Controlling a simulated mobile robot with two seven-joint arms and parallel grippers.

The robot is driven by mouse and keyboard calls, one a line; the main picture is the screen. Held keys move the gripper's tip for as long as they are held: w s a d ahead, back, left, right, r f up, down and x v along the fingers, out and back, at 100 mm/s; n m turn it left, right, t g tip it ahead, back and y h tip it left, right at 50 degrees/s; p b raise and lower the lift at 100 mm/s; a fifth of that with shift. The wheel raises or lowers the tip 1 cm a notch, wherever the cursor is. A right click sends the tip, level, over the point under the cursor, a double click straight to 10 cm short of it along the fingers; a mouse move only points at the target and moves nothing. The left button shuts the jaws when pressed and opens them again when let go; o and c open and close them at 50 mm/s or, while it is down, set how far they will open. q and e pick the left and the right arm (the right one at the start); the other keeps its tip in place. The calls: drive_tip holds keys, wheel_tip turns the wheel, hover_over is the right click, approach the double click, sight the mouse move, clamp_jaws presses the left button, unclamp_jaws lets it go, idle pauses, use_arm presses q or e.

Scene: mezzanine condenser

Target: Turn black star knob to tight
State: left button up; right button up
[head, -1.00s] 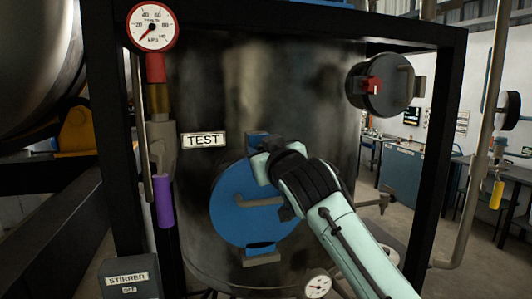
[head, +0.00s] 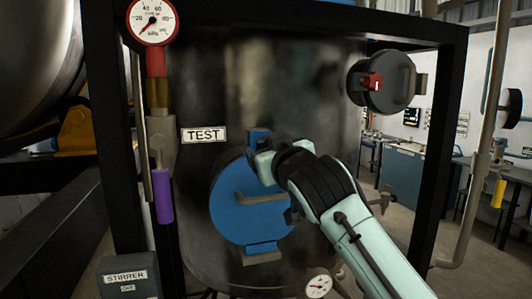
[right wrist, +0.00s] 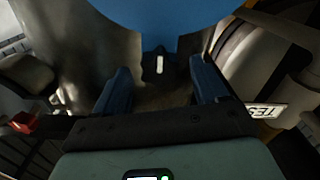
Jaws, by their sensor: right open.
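The blue round hatch (head: 235,205) sits on the front of the dark tank, with a blue lug at its top and another at its bottom. My right gripper (head: 262,150) is at the hatch's upper right edge, close to the top lug. In the right wrist view the gripper (right wrist: 160,82) is open. A small dark piece with a pale mark (right wrist: 159,63) shows between and beyond its fingers, below the blue hatch (right wrist: 160,18). It may be the black star knob, but its star shape is not clear. My left gripper is not in view.
A TEST label (head: 204,135) is left of the hatch. A pressure gauge (head: 153,22) and purple-handled pipe stand further left. A round fitting with a red part (head: 385,82) is at upper right. Black frame posts (head: 438,150) flank the tank.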

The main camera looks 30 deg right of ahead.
use_arm(q)
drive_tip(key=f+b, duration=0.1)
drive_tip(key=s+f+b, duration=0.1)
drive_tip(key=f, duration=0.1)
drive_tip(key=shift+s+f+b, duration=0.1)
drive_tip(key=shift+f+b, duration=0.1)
drive_tip(key=shift+b, duration=0.15)
use_arm(e)
drive_tip(key=v, duration=1)
drive_tip(key=shift+s, duration=0.3)
drive_tip(key=shift+a, duration=0.1)
